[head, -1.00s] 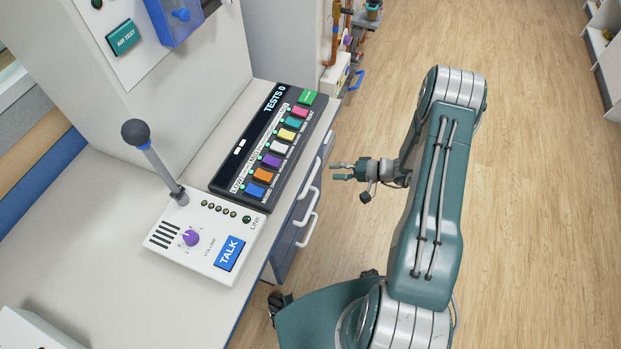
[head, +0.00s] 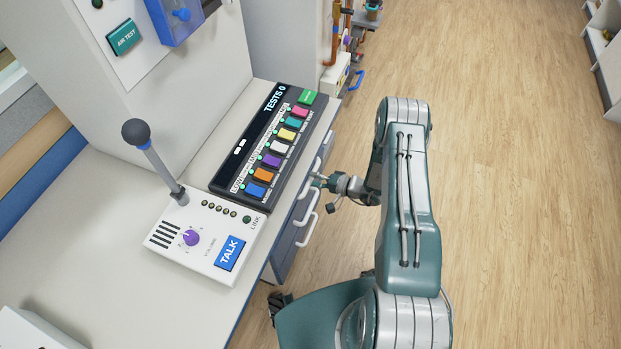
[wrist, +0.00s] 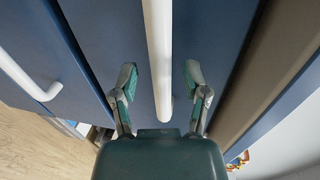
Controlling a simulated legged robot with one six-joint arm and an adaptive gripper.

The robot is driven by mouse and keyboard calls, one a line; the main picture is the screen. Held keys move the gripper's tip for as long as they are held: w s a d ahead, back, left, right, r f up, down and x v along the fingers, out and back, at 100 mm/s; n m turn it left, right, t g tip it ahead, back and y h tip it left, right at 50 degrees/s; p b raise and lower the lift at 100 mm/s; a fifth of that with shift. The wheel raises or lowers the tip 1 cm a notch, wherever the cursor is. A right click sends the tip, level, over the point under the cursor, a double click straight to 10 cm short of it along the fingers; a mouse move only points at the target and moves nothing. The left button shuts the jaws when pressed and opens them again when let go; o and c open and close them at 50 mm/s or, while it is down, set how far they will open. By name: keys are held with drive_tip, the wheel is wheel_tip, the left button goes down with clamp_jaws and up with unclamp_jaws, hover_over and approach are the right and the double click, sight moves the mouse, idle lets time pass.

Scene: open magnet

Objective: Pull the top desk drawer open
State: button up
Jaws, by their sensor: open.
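The top desk drawer (wrist: 215,40) has a blue front with a white bar handle (wrist: 159,50), which runs down the middle of the wrist view. My gripper (wrist: 160,75) is open, with one green-padded finger on each side of this handle and a visible gap to it on both sides. In the head view my gripper (head: 317,180) is beside the drawer fronts under the desk edge, its fingertips partly hidden by the desk and handles. The drawer looks shut.
Another drawer with a white handle (wrist: 35,82) lies to the left in the wrist view. The desktop (head: 110,235) carries a talk panel (head: 210,238) with a microphone and a black test console (head: 270,150). Open wooden floor (head: 490,200) lies to the right.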

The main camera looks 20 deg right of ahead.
drive_tip(key=shift+w+a+f, duration=0.15)
drive_tip(key=shift+w+a, duration=0.1)
drive_tip(key=shift+a, duration=0.2)
clamp_jaws()
drive_tip(key=shift+d, duration=0.1)
drive_tip(key=f+v, duration=0.3)
drive_tip(key=v, duration=1.5)
drive_tip(key=s+f+v, duration=0.1)
drive_tip(key=f+v, duration=0.3)
drive_tip(key=v, duration=1.4)
drive_tip(key=shift+d, duration=0.4)
drive_tip(key=shift+s+f, duration=0.1)
unclamp_jaws()
drive_tip(key=shift+d, duration=0.1)
